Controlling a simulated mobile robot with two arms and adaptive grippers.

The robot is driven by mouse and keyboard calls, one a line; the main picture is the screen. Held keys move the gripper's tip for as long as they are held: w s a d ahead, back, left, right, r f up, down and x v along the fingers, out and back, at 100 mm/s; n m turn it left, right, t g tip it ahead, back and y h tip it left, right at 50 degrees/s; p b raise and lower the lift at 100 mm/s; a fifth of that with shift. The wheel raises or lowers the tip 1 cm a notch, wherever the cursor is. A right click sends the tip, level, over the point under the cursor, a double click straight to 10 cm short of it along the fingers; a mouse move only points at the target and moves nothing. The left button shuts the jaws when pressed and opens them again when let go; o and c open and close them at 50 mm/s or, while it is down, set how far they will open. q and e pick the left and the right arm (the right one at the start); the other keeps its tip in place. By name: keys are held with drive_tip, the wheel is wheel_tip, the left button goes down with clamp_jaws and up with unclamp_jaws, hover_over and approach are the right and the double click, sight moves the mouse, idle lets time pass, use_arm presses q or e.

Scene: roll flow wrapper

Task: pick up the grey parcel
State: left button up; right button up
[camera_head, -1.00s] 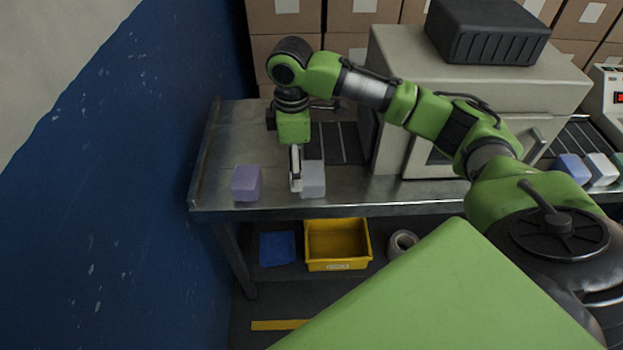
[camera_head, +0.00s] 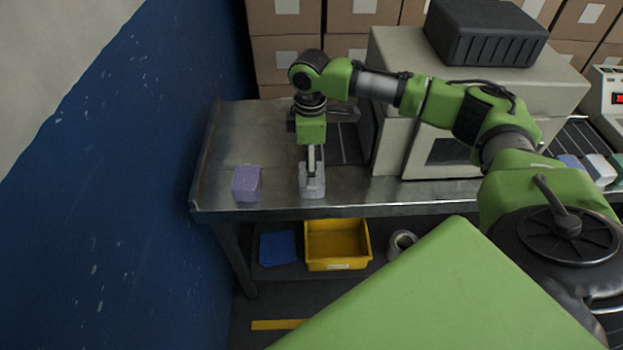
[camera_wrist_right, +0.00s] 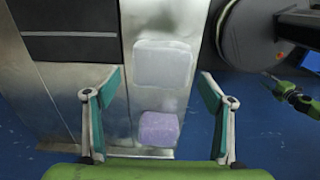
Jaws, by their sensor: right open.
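The grey parcel (camera_head: 313,189) is on the metal table, near its front edge. My right gripper (camera_head: 312,168) points down directly over it in the head view, and a finger overlaps the parcel there. In the right wrist view the grey parcel (camera_wrist_right: 162,65) shows in line with the gap between the open fingers of my right gripper (camera_wrist_right: 160,82), with nothing held. Whether the fingers touch it I cannot tell. My left gripper is not in view.
A purple parcel (camera_head: 246,184) sits on the table to the left of the grey one; it also shows in the wrist view (camera_wrist_right: 158,129). A beige machine (camera_head: 480,95) stands to the right. A yellow bin (camera_head: 338,266) is on the lower shelf.

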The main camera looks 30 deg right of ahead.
sight(319, 193)
wheel_tip(319, 193, down, 4)
drive_tip(key=shift+s+f+p, duration=0.15)
drive_tip(key=shift+f+p, duration=0.05)
drive_tip(key=shift+p, duration=0.1)
drive_tip(key=c, duration=1.4)
drive_tip(key=shift+o, duration=0.2)
drive_tip(key=shift+r, duration=0.1)
